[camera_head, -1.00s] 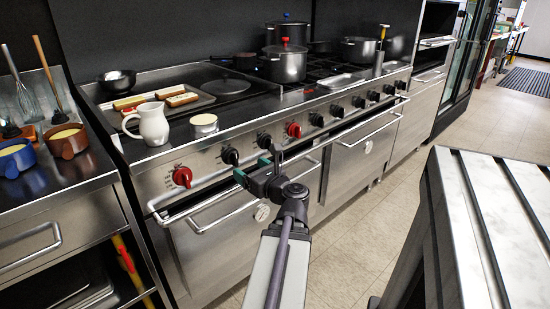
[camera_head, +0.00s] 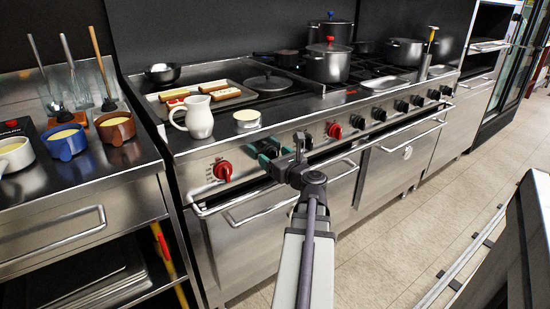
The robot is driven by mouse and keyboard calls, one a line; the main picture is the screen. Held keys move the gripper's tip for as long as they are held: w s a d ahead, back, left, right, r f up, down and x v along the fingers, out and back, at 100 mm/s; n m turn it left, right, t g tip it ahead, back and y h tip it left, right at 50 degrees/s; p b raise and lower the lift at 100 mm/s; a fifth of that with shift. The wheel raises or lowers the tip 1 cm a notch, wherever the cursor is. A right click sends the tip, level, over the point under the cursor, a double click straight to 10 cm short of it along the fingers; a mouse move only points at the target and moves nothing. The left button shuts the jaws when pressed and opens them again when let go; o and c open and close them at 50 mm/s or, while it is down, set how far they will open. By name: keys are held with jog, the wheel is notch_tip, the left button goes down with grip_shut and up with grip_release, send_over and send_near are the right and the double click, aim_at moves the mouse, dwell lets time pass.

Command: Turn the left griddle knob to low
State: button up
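The steel cooking range has a row of knobs along its front panel (camera_head: 245,160). The leftmost knob is a red one (camera_head: 222,170), with its face in plain view below the white pitcher. To its right, a black knob (camera_head: 269,147) is partly hidden behind my gripper (camera_head: 275,154). My gripper has dark green fingertips, which look spread apart and hold nothing that I can see. It is in front of the panel, right of the leftmost red knob and clear of it. Whether it touches the black knob cannot be told.
A white pitcher (camera_head: 198,117), a small round pot (camera_head: 247,119) and a tray with food (camera_head: 168,105) stand on the range top. Oven handles (camera_head: 240,219) stick out below the knobs. A counter with cups (camera_head: 65,141) is at the left. A worktop (camera_head: 520,250) is at the right.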

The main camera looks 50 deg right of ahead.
jog(key=c, duration=0.8)
jog(key=shift+n, duration=0.3)
jog(key=n, duration=0.3)
jog(key=shift+n, duration=1.8)
jog(key=o, duration=0.9)
jog(key=shift+s, duration=0.1)
